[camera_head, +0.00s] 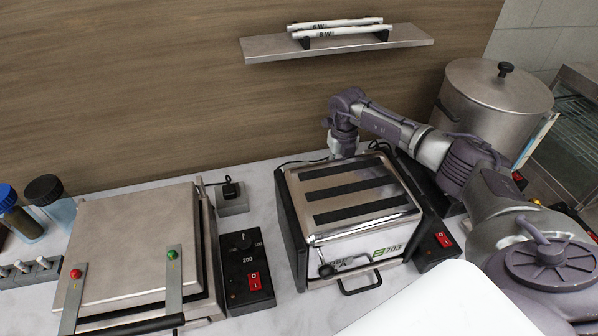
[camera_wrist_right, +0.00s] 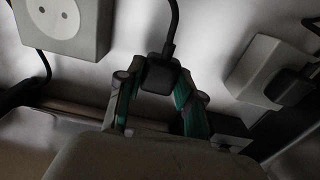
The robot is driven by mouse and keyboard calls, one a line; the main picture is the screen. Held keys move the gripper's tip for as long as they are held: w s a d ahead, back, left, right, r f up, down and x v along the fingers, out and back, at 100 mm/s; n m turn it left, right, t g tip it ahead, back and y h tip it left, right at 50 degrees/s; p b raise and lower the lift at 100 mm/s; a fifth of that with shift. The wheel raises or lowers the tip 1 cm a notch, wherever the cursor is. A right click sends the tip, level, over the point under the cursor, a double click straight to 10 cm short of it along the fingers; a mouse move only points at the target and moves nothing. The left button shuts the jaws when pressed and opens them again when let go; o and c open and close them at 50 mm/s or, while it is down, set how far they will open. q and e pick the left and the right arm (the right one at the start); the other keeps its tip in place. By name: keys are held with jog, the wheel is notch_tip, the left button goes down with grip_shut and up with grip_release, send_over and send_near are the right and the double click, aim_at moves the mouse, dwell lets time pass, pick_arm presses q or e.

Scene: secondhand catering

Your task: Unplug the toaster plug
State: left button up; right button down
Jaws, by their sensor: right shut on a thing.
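The toaster (camera_head: 350,226), a steel box with dark slots on top, stands in the middle of the head view. My right arm reaches over behind it; my right gripper's fingertips are hard to make out there. In the right wrist view my right gripper (camera_wrist_right: 160,88) is shut on a black plug (camera_wrist_right: 161,72) with a black cable running up from it. The plug is apart from a grey socket box (camera_wrist_right: 66,22) at upper left, whose two-hole face is bare. My left gripper is not in view.
Another socket box (camera_wrist_right: 252,68) with a black plug (camera_wrist_right: 288,87) in it is at right in the wrist view. In the head view a hinged press grill (camera_head: 135,240) stands left, a large pot (camera_head: 495,100) right, and a shelf (camera_head: 340,43) hangs above.

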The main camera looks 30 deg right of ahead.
jog(key=shift+f, duration=0.3)
jog(key=shift+f, duration=0.1)
jog(key=shift+f+b, duration=1)
jog(key=shift+f, duration=0.1)
jog(key=c, duration=0.7)
grip_release()
jog(key=shift+o, duration=0.2)
jog(key=shift+r, duration=0.1)
notch_tip(320, 180, up, 12)
jog(key=shift+f, duration=0.1)
